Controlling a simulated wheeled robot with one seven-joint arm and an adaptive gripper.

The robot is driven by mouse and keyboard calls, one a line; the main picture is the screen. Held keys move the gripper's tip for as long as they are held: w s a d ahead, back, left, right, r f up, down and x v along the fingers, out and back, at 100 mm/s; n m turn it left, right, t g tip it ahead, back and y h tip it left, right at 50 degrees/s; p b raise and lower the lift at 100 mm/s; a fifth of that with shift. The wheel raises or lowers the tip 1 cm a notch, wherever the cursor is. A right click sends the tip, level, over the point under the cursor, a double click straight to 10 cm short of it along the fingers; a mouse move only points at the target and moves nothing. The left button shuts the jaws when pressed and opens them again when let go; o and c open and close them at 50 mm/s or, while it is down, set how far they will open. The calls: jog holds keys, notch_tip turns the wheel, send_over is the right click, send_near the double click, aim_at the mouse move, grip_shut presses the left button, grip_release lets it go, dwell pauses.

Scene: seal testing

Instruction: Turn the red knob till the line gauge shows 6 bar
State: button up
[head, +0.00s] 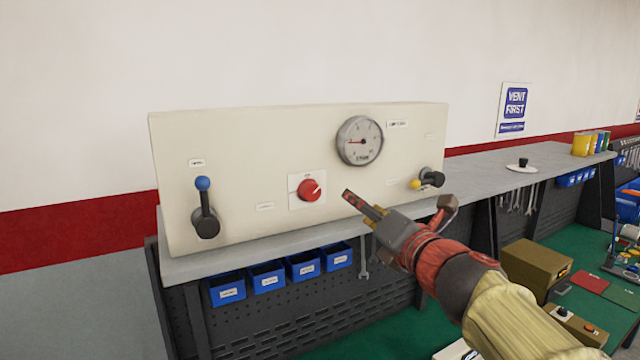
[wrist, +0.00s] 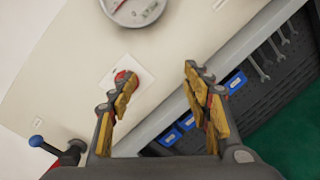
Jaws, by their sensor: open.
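The red knob (head: 309,190) sits on a white plate on the cream panel (head: 240,150), left of my gripper. A light mark on it points to the upper right. In the wrist view the knob (wrist: 122,76) shows partly behind the left finger. The round line gauge (head: 360,141) is above and right of the knob; its red needle points left, and the numbers are too small to read. The gauge (wrist: 133,8) is cut off at the top of the wrist view. My gripper (head: 362,205) is open and empty, apart from the knob; its fingers (wrist: 163,85) are spread.
A blue-tipped lever (head: 205,207) is at the panel's left, a yellow-tipped lever (head: 428,179) at its right. Blue bins (head: 267,277) and spanners hang below the grey bench (head: 480,168). A tan box (head: 535,270) stands right of my arm.

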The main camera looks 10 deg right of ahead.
aim_at(314, 192)
jog(key=s+a+r+n+g+y, duration=0.1)
jog(key=s+a+r+n+y, duration=0.15)
jog(key=a+n, duration=0.35)
jog(key=shift+n+y, duration=0.45)
jog(key=shift+n, duration=0.15)
jog(key=shift+w+d+f+x, duration=0.1)
jog(key=shift+d+f+x, duration=0.1)
jog(key=shift+x, duration=1.15)
jog(key=shift+w+d+f+x, duration=0.1)
jog(key=shift+f+x, duration=0.05)
jog(key=shift+x, duration=1.15)
jog(key=shift+d+f+x, duration=0.15)
jog(key=shift+f+x, duration=0.05)
jog(key=shift+x, duration=1.15)
jog(key=shift+c, duration=1.2)
jog(key=c, duration=0.9)
